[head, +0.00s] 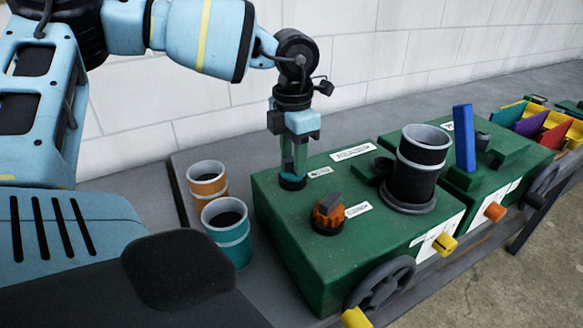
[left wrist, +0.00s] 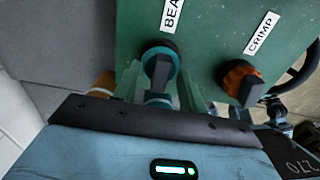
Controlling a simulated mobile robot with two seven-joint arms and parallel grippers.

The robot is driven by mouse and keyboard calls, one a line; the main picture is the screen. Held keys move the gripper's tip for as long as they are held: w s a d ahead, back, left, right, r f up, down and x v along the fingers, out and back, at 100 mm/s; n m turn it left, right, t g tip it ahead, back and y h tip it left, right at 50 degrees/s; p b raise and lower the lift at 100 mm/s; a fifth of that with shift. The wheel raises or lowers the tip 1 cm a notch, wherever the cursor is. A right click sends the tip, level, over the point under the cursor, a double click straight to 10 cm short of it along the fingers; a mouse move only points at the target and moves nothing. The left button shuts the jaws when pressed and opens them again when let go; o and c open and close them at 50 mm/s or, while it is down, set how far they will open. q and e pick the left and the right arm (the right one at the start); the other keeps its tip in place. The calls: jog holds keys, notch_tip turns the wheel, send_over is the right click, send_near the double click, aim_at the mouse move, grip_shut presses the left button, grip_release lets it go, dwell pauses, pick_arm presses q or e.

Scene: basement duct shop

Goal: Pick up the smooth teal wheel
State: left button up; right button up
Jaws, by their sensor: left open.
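The smooth teal wheel (head: 291,184) lies on the green machine top, under my left gripper. In the left wrist view the teal wheel (left wrist: 161,50) shows a round teal rim and a dark upright grip across its middle. My left gripper (head: 293,168) points straight down over it. In the left wrist view my left gripper (left wrist: 160,88) is open, with one finger to each side of the wheel's grip. I cannot tell whether the fingers touch it. The fingers hide part of the wheel in the head view. My right gripper is not in view.
An orange notched wheel (head: 328,213) with a dark grip sits nearby, by the CRIMP label (left wrist: 262,33). An orange cup (head: 207,181) and a teal cup (head: 228,232) stand left of the green machine (head: 300,243). A black cylinder (head: 421,165) rises to the right.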

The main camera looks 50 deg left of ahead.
pick_arm(q)
jog(key=shift+c, duration=0.4)
grip_shut()
notch_tip(320, 180, up, 10)
jog(key=b, duration=0.1)
dwell(0.4)
